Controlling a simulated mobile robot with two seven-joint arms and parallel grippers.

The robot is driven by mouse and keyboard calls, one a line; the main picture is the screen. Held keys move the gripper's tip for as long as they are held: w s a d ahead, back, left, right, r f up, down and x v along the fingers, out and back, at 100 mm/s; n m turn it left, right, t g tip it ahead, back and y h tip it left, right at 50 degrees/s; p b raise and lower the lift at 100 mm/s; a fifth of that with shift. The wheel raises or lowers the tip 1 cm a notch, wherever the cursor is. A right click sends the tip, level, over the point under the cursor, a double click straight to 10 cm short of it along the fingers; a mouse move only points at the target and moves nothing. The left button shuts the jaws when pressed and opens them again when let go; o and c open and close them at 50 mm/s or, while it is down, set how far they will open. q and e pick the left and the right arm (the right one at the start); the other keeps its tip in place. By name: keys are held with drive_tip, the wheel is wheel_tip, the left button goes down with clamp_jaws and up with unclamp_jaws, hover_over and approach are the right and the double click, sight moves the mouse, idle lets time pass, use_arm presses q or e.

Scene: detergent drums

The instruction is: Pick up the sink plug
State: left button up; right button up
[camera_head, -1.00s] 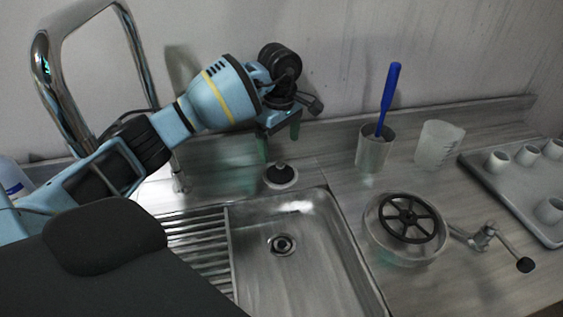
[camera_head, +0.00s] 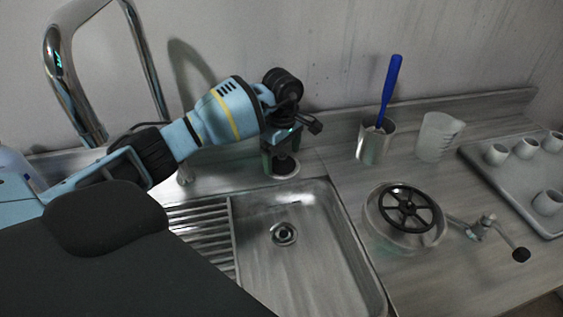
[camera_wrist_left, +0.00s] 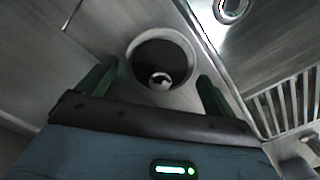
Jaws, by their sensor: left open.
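The sink plug (camera_head: 283,165) is a dark round stopper with a pale rim, on the steel counter just behind the sink basin. In the wrist view the sink plug (camera_wrist_left: 148,62) shows its pale ring, dark top and small shiny knob. My left gripper (camera_head: 281,160) is above it, pointing down, and partly hides it. In the wrist view the open fingers of my left gripper (camera_wrist_left: 153,88) stand on either side of the plug, with nothing held. I cannot tell whether they touch it. My right gripper is not in view.
The sink basin (camera_head: 317,250) with its drain (camera_head: 284,234) lies in front. A tall faucet (camera_head: 68,85) stands left. To the right are a metal cup (camera_head: 372,147) with a blue-handled tool (camera_head: 390,88), a clear beaker (camera_head: 436,137), a spoked drum (camera_head: 405,215) and a tray (camera_head: 510,190) of cups.

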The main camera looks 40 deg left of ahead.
use_arm(q)
drive_tip(key=shift+f, duration=0.4)
drive_tip(key=c, duration=1.1)
drive_tip(key=shift+r, duration=0.15)
